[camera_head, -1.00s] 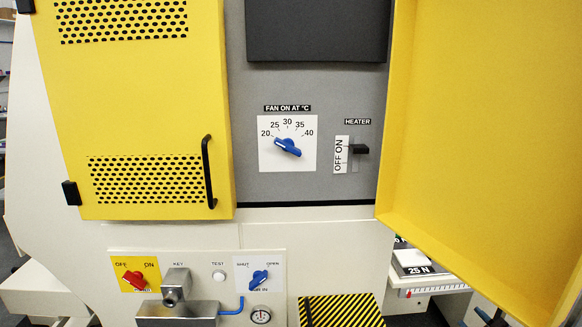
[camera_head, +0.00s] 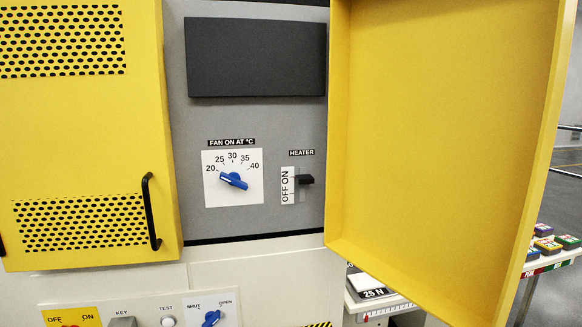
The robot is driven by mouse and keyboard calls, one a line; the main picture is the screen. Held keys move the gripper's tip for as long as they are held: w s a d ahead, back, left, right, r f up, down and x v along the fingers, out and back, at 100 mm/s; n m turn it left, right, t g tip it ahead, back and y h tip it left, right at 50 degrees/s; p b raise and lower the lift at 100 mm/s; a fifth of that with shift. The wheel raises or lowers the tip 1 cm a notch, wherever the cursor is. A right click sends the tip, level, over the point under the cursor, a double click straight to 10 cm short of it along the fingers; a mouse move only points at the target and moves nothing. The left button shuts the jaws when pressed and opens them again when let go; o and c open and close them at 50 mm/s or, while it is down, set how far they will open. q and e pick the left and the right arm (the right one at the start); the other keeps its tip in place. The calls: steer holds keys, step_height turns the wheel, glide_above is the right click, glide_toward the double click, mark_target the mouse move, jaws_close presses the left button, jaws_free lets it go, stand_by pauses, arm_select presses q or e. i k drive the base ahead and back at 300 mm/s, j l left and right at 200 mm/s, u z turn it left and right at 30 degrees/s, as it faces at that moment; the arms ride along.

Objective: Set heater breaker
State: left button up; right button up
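The heater breaker (camera_head: 305,180) is a black lever on the grey panel, under a "HEATER" label (camera_head: 301,153). A white strip (camera_head: 289,186) to its left reads "OFF" low and "ON" high. The lever sits at the upper end, beside "ON". The yellow cabinet door (camera_head: 440,130) stands open to the right of the panel. Neither of my grippers is in view.
A blue fan knob (camera_head: 233,181) on a white dial is left of the breaker. A dark blank plate (camera_head: 256,57) is above. A closed yellow door (camera_head: 80,150) with a black handle (camera_head: 151,212) is at left. The space before the breaker is clear.

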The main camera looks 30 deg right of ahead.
mark_target(300, 179)
steer(key=l+u, duration=0.1)
steer(key=l, duration=0.35)
steer(key=k+l, duration=0.15)
steer(key=l, duration=0.25)
steer(key=l+u, duration=0.15)
steer(key=l, duration=0.3)
steer(key=k+l, duration=0.15)
steer(key=l, duration=0.3)
steer(key=k+l+u, duration=0.15)
steer(key=l, duration=0.25)
steer(key=k+l, duration=0.1)
steer(key=l, duration=0.35)
steer(key=k+l+u, duration=0.15)
steer(key=l, duration=0.25)
steer(key=i+j+u, duration=0.15)
steer(key=u, duration=0.35)
steer(key=i+j+z, duration=0.1)
steer(key=j+z, duration=0.35)
steer(key=i+j, duration=0.05)
steer(key=j, duration=0.05)
